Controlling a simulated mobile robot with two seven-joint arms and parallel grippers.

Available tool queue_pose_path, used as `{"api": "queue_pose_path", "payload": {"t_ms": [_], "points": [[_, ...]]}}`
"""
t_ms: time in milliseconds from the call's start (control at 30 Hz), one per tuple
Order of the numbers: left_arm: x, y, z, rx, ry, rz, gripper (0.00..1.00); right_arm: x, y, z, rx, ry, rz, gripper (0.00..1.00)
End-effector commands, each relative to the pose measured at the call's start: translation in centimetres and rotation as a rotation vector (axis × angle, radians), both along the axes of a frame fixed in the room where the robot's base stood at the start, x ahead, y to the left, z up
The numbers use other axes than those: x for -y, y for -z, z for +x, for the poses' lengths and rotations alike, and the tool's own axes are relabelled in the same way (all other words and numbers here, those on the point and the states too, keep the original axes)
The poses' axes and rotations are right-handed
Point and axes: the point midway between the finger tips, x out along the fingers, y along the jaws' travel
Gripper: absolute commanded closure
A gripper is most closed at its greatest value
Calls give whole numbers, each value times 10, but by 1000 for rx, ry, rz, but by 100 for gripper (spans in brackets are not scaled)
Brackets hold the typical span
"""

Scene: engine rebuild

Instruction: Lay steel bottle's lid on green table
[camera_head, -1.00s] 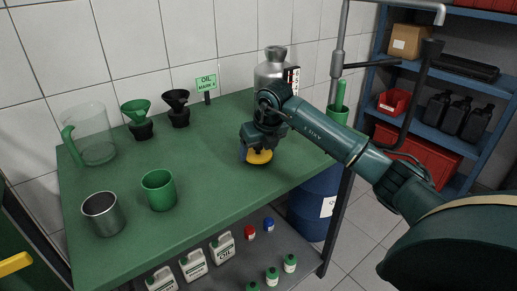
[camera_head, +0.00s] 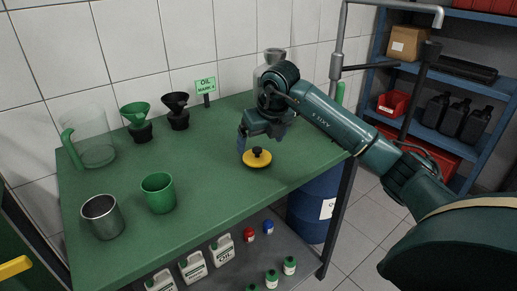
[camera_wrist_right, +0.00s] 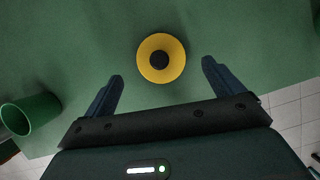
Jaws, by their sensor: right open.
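A yellow lid with a black knob (camera_head: 257,159) lies flat on the green table (camera_head: 205,205), near its right front part. It also shows in the right wrist view (camera_wrist_right: 160,58), just beyond my fingertips. My right gripper (camera_head: 262,134) is open and empty, raised above and behind the lid. In the wrist view its two fingers (camera_wrist_right: 160,83) stand wide apart, with bare table between them. The steel bottle (camera_head: 272,62) stands at the back of the table, mostly hidden behind my right arm. Its top appears at the upper edge of the wrist. My left gripper is out of view.
A clear jug (camera_head: 95,140), two funnels (camera_head: 137,118) and an oil sign (camera_head: 206,86) stand farther back. The table's middle is clear.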

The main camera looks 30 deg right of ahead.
Motion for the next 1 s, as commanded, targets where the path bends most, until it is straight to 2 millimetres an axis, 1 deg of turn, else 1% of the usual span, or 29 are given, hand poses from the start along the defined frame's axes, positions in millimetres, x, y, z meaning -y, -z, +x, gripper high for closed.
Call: {"api": "queue_pose_path", "payload": {"t_ms": [33, 100, 200, 333, 500, 933, 1000], "points": [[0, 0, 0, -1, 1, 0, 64, 1, -13, -4, 6, 0, -3, 7], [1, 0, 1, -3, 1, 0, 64, 0, -26, -9, 6, 0, 0, 7], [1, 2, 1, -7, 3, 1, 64, -1, -42, -16, 4, 0, -1, 7], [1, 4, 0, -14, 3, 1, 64, -2, -55, -22, 1, 1, 0, 7], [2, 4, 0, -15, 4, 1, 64, -2, -61, -25, 0, 0, 0, 7], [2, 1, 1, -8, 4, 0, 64, -2, -61, -25, 0, 0, 0, 7], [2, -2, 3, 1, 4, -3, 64, -2, -61, -25, 0, 0, 0, 7]]}}
